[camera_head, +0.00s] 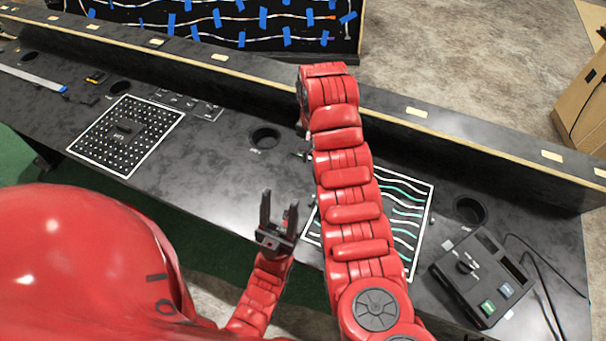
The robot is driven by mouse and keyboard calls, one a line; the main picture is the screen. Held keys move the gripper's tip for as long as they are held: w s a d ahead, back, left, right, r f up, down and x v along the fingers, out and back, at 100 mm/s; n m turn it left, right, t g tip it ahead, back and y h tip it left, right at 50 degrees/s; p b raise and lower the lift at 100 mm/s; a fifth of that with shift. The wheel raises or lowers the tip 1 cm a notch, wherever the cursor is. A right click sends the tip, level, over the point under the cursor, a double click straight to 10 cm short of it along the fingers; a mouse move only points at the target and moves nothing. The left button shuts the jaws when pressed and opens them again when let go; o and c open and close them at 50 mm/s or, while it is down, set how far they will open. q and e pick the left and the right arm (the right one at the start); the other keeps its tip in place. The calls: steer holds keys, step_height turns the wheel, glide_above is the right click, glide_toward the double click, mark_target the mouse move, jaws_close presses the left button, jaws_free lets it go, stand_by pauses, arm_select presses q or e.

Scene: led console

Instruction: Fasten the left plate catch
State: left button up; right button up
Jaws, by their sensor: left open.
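The left plate (150,148) is a black square with a white border and rows of white dots, lying on the dark console at left. A small dark raised piece (124,127) sits at its middle; I cannot tell whether this is the catch or how it is set. My left gripper (279,208) is open and empty, fingers pointing up in the picture, to the right of the left plate and well apart from it. My right arm rises across the middle of the view; its gripper cannot be made out.
A plate with wavy white and green lines (412,222) lies partly behind my right arm. A control box (482,278) with buttons and cables is at right. Round holes (265,138) dot the console. A raised ledge (440,125) runs along its back.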

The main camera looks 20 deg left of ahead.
steer(key=b, duration=0.5)
glide_above(313, 197)
step_height(313, 197, down, 8)
step_height(313, 197, down, 9)
steer(key=shift+r+p, duration=0.2)
steer(key=shift+p, duration=0.65)
steer(key=shift+c, duration=0.2)
jaws_close()
